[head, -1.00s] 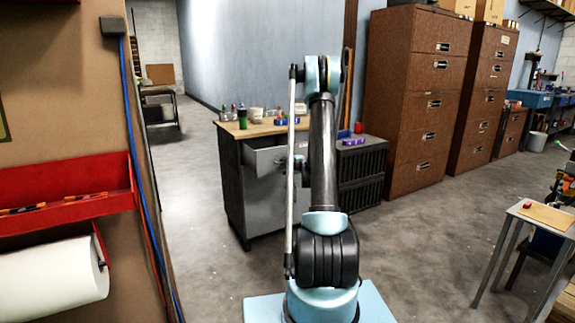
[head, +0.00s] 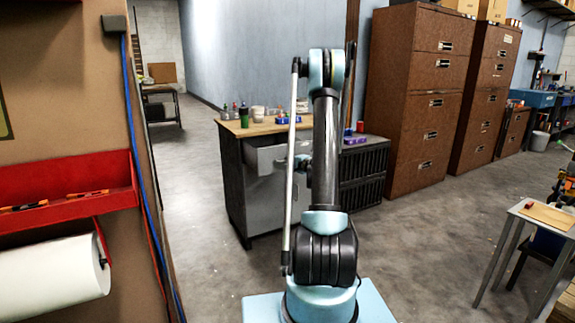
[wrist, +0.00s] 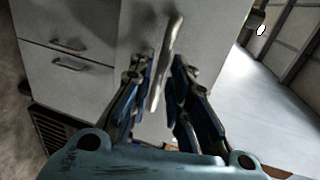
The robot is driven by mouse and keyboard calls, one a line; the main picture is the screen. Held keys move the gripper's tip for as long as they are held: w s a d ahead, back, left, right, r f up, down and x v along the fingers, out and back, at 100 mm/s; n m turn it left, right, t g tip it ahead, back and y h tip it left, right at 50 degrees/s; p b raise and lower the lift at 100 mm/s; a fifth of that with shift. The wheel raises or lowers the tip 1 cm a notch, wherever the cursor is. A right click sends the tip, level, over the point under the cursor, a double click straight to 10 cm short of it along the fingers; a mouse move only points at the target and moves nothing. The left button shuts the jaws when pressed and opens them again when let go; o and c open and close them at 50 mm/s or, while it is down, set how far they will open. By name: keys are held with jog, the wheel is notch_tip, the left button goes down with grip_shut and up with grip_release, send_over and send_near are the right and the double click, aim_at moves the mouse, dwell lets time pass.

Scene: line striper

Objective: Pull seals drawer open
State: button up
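The grey drawer cabinet (head: 285,195) with a wooden top stands behind my arm in the head view. Its upper drawer front (head: 264,160) shows left of my arm; I cannot tell exactly how far out it stands. In the wrist view, a long pale handle (wrist: 167,58) runs down a light grey front (wrist: 205,35). My gripper (wrist: 165,68) is open, with one finger on each side of that handle and a gap visible. In the head view my gripper (head: 299,162) is small and partly hidden by my arm. No drawer label is readable.
Small bottles and cups (head: 257,112) stand on the cabinet top. A dark slatted unit (head: 362,172) adjoins it at right, then tall brown filing cabinets (head: 414,105). A red shelf (head: 70,190) hangs on the left partition.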

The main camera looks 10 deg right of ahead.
jog(key=v, duration=0.8)
jog(key=shift+s, duration=0.15)
jog(key=s+a+r+n+g, duration=0.35)
jog(key=s+a, duration=0.35)
jog(key=s, duration=0.4)
jog(key=s+a+r+n+g, duration=0.4)
jog(key=s+a, duration=0.3)
jog(key=s, duration=0.4)
jog(key=s+d+f+n+g+h, duration=0.1)
jog(key=s+f+n, duration=0.1)
jog(key=s, duration=0.8)
jog(key=s+d+f+n+g+h, duration=0.1)
jog(key=s+f+n+g+h, duration=0.1)
jog(key=s, duration=0.8)
jog(key=s+d+f+n+g+h, duration=0.1)
jog(key=s+f+n+g, duration=0.1)
jog(key=s, duration=0.8)
jog(key=shift+d+f+n+h, duration=0.4)
jog(key=shift+f+n, duration=0.15)
jog(key=shift+f, duration=0.45)
jog(key=shift+s, duration=0.1)
